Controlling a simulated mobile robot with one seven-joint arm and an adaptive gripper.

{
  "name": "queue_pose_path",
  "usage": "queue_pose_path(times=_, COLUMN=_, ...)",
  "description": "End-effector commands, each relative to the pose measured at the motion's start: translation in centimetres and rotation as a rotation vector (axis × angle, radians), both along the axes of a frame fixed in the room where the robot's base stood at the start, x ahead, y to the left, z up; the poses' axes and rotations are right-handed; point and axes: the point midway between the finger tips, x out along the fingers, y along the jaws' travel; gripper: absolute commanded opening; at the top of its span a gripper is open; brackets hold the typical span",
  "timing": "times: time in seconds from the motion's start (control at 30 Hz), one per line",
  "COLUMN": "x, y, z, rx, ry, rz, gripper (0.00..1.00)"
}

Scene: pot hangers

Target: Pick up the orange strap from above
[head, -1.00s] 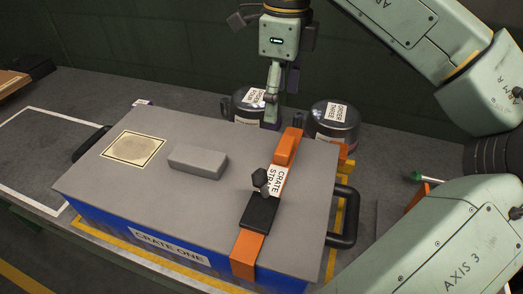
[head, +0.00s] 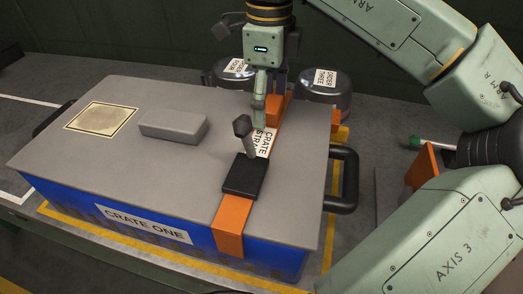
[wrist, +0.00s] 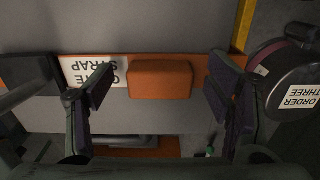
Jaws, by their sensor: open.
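The orange strap (head: 233,222) runs across the grey lid of the blue crate (head: 145,228) near its right end and hangs over the front edge. It carries a black buckle with an upright lever (head: 244,175) and a white label. My gripper (head: 268,110) points down at the strap's far part in the head view and hides some of it. In the wrist view, my gripper (wrist: 162,82) is open, with one finger on each side of the strap's raised orange block (wrist: 160,80). The fingers do not hold it. The height gap is hard to tell.
A grey block (head: 173,126) and a tan square patch (head: 102,117) are on the lid. Two dark round canisters, one labelled ORDER THREE (head: 325,88), stand behind the crate. A black handle (head: 342,180) sticks out at the crate's right end.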

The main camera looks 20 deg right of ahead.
Motion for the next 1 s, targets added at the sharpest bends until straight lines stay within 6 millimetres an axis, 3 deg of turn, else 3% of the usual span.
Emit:
queue_pose_path(times=0.23, x=0.01, y=0.00, z=-0.24, rx=0.000, ry=-0.001, rz=0.000, gripper=0.73)
queue_pose_path(times=1.0, x=0.01, y=0.00, z=-0.25, rx=0.001, ry=-0.001, rz=0.000, gripper=0.22)
